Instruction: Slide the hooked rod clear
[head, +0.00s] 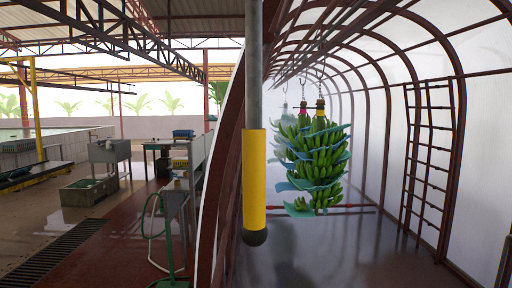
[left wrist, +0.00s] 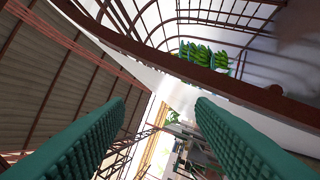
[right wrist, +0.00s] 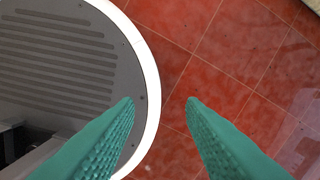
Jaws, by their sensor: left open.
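A thin dark red rod (head: 352,207) lies level behind and below the hanging green banana bunch (head: 318,160) in the head view. I cannot make out a hook on it. The bunch has blue sheets between its hands and hangs from a metal hook and chain (head: 320,82); another hangs partly hidden behind it. Bananas also show small in the left wrist view (left wrist: 203,55). My left gripper (left wrist: 160,100) is open and empty, far from the bunch. My right gripper (right wrist: 161,100) is open and empty above red floor tiles. Neither gripper shows in the head view.
A curved-rib tunnel frame (head: 385,120) surrounds the bunches, with a ladder-like frame at right. Sinks (head: 110,152) and a green hose are at left.

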